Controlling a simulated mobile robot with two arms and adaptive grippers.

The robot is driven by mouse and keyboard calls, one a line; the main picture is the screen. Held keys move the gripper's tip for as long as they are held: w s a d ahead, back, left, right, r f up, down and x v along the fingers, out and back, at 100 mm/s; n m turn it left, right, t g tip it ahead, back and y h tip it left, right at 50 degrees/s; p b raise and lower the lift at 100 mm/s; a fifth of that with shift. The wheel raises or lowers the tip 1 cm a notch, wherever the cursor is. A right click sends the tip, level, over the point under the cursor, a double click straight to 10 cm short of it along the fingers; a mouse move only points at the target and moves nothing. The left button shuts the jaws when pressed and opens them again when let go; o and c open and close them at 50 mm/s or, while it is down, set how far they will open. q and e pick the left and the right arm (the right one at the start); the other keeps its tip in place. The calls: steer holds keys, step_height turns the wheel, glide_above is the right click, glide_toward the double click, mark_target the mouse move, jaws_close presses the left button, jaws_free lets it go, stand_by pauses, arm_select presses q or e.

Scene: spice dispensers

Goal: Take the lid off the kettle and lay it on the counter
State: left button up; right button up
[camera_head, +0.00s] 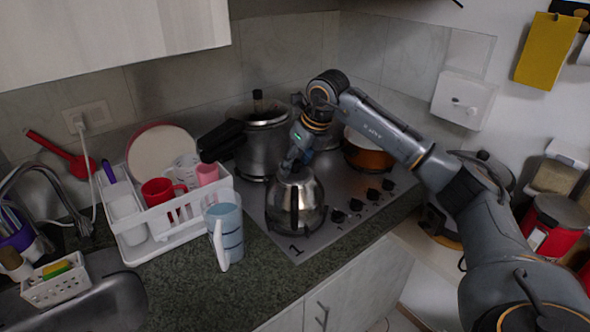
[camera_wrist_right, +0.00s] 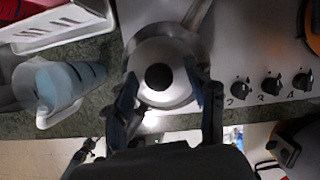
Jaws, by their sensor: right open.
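The steel kettle (camera_head: 296,203) stands on the front of the stove, below my right gripper. Its round lid (camera_wrist_right: 163,92) with a black knob (camera_wrist_right: 158,76) is seen from above in the right wrist view and sits on the kettle. My right gripper (camera_head: 290,163) points down over the kettle. In the right wrist view its fingers (camera_wrist_right: 166,100) are open, one on each side of the lid, with the knob between and slightly beyond them. I cannot tell whether they touch the lid. The dark granite counter (camera_head: 190,285) lies left of the stove. My left gripper is not in view.
A blue measuring jug (camera_head: 228,232) stands on the counter close left of the kettle. A white dish rack (camera_head: 135,248) with cups is further left. A pressure cooker (camera_head: 262,150) and an orange pot (camera_head: 366,152) stand behind. The counter's front strip is clear.

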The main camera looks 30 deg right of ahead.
jaws_close()
steer(key=shift+r, duration=0.1)
stand_by(0.3)
